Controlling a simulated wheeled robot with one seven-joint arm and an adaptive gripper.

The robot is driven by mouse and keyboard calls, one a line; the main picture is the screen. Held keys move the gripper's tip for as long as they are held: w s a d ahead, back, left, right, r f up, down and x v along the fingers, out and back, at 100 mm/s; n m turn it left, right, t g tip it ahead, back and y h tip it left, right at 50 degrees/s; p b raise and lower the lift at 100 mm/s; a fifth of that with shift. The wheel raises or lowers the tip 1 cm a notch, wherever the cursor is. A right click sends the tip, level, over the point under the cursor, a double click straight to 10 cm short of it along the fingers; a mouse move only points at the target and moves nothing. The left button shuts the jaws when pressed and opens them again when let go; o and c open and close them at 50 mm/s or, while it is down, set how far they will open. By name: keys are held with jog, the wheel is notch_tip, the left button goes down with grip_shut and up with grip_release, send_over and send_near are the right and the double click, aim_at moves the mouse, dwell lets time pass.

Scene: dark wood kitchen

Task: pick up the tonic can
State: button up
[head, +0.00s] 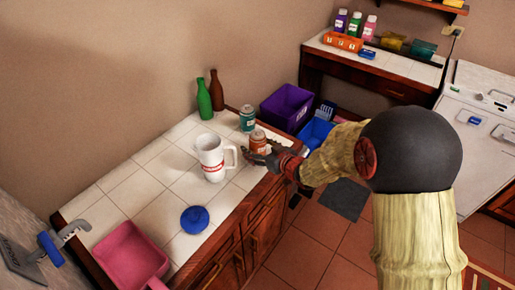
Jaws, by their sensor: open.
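Two cans stand upright on the white tiled counter (165,180): a teal one (248,121) and an orange-brown one (258,141) just in front of it. I cannot read either label, so I cannot tell which is the tonic can. My gripper (257,157) reaches in from the right, low over the counter's edge, and is open. Its dark fingers are at the lower part of the orange-brown can and overlap it in the picture. I cannot tell whether they touch it.
A white mug (210,158) stands just left of the fingers. A green bottle (204,100) and a brown bottle (216,90) stand behind. A purple bin (286,106) stands beyond the counter.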

jog(key=shift+w, duration=0.1)
jog(key=shift+c, duration=1.4)
jog(key=c, duration=1)
